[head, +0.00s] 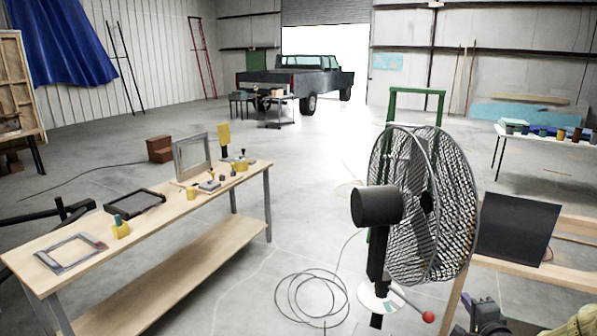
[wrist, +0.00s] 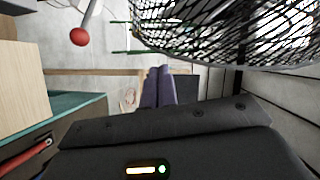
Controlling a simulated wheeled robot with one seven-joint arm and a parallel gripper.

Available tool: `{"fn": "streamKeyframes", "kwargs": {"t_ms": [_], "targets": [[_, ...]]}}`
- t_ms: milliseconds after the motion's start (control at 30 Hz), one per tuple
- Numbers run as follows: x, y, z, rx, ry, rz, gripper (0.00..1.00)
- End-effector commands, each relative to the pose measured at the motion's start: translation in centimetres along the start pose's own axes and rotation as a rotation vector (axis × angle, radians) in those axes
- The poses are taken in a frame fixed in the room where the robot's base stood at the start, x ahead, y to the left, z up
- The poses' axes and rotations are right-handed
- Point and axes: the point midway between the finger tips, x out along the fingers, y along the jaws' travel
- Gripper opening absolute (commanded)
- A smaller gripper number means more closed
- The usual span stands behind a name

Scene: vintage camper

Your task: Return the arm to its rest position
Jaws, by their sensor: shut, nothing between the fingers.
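My gripper (wrist: 159,74) shows in the wrist view, its two dark purplish fingers side by side and shut, with nothing between them. The fingers point away over the pale floor and a wooden rail. The dark gripper body fills the bottom of that view. In the head view I cannot clearly make out the gripper; only a dark grey part shows at the lower right edge, and I cannot tell what it is.
A large caged fan (head: 425,205) stands close by; its cage (wrist: 225,30) spans the wrist view's top. A red ball (wrist: 79,36) on a rod is nearby. A wooden workbench (head: 70,252) with tools stands left. A cable coil (head: 312,298) lies on open floor. A truck (head: 300,76) stands behind.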

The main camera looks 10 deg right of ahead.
Motion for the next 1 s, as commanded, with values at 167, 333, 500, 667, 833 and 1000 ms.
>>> {"fn": "streamKeyframes", "kwargs": {"t_ms": [167, 333, 500, 667, 833, 1000], "targets": [[1.3, 0.4, 7.0, -0.259, -0.114, 0.204, 0.00], [0.4, 0.7, 12.7, -0.505, -0.228, 0.372, 0.00], [-2.0, 0.6, 17.6, -0.733, -0.355, 0.509, 0.00], [-5.4, 0.4, 21.9, -0.927, -0.489, 0.611, 0.00], [-10.0, 0.0, 25.9, -1.104, -0.654, 0.687, 0.00], [-15.5, -0.2, 29.5, -1.251, -0.850, 0.725, 0.00]]}}
